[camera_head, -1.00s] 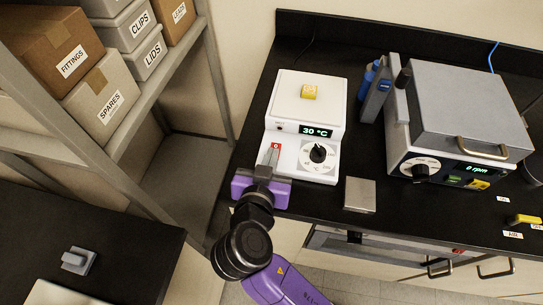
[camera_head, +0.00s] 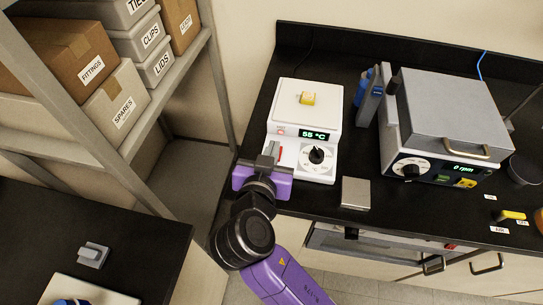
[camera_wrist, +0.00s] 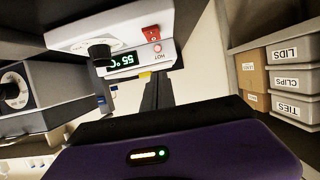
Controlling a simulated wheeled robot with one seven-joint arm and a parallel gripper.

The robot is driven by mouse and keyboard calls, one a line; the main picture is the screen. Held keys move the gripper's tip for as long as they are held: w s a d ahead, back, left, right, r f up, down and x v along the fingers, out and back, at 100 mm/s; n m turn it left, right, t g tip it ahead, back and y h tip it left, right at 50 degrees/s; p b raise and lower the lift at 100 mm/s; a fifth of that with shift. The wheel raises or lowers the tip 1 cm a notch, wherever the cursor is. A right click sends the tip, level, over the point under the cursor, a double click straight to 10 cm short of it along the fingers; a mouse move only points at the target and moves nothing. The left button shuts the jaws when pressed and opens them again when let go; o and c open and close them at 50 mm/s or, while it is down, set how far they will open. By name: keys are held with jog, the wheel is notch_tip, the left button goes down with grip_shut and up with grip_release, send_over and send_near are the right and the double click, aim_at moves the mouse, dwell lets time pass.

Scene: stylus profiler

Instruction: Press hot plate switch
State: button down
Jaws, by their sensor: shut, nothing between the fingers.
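The white hot plate (camera_head: 304,103) stands on the black bench, with a small yellow block (camera_head: 307,98) on its top. Its display (camera_head: 314,135) reads 55 °C, and a black dial (camera_head: 317,155) sits below it. The red switch (camera_wrist: 150,33) shows in the wrist view beside a round light marked HOT (camera_wrist: 157,48), which is lit reddish. In the head view my gripper (camera_head: 271,150) is at the hot plate's front left, over the switch area, and mostly hides the switch. Its fingers (camera_wrist: 155,92) are shut and empty. In the wrist view they appear apart from the switch, though contact is hard to judge.
A centrifuge-like grey machine (camera_head: 445,112) reading 0 rpm stands to the right, with blue-handled tools (camera_head: 369,95) between. A small metal block (camera_head: 355,193) lies at the bench's front edge. A shelf with labelled boxes (camera_head: 121,103) is at the left.

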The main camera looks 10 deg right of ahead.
jog(key=s+a+b, duration=0.2)
jog(key=s+a, duration=0.1)
jog(key=s, duration=0.5)
jog(key=shift+s+a+r, duration=0.2)
jog(key=shift+a+r, duration=0.1)
jog(key=a+n+t+y, duration=0.2)
jog(key=a+n+y, duration=0.6)
jog(key=n+y, duration=0.1)
jog(key=s+d+f+m+h, duration=0.2)
jog(key=s+d+m+h, duration=0.1)
jog(key=s+d, duration=2)
jog(key=s+m, duration=0.1)
jog(key=s, duration=0.1)
jog(key=shift+s+d+f+h, duration=0.25)
jog(key=shift+s+d+h, duration=0.05)
jog(key=shift+d, duration=0.05)
dwell(3.2)
